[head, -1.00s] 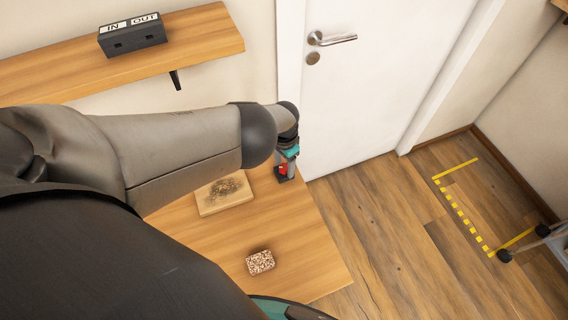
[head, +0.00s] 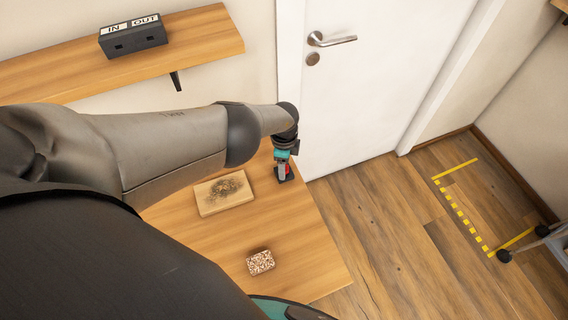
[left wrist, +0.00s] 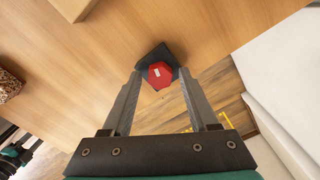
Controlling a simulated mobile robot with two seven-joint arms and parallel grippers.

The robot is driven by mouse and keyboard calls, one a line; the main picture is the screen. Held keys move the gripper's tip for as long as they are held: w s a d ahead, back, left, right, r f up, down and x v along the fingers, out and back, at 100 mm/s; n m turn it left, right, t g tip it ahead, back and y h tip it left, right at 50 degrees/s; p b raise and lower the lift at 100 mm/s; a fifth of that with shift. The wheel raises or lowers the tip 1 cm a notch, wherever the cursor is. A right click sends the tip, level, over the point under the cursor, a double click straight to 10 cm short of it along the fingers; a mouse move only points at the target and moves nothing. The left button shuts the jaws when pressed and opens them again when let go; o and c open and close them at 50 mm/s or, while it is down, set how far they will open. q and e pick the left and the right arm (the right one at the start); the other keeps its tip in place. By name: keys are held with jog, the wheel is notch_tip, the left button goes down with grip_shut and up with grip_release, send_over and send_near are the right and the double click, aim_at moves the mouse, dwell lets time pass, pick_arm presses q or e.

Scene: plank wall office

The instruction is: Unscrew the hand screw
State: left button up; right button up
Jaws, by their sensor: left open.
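The hand screw shows as a red six-sided head (left wrist: 160,75) on a dark base (left wrist: 153,55) in the left wrist view. In the head view, a little of its red (head: 289,169) and its dark base (head: 284,177) show near the table's far right edge, partly hidden by my gripper. My left gripper (head: 283,163) points down just over it. In the left wrist view its two fingers (left wrist: 160,77) are spread on either side of the red head, with visible gaps. Whether the fingertips are level with the head is hard to tell.
The wooden table (head: 300,240) holds a pale board (head: 222,193) with a dark smudge and a speckled block (head: 260,262). A white door (head: 385,70) stands close behind the table. A shelf (head: 205,40) carries an IN/OUT box (head: 132,36).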

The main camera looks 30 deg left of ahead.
pick_arm(q)
jog(key=m, duration=0.8)
jog(key=m+b, duration=0.1)
jog(key=m, duration=0.6)
grip_shut()
dwell(0.4)
dwell(0.4)
jog(key=shift+n+p, duration=0.3)
jog(key=shift+n, duration=0.9)
jog(key=n, duration=0.2)
jog(key=shift+n, duration=0.3)
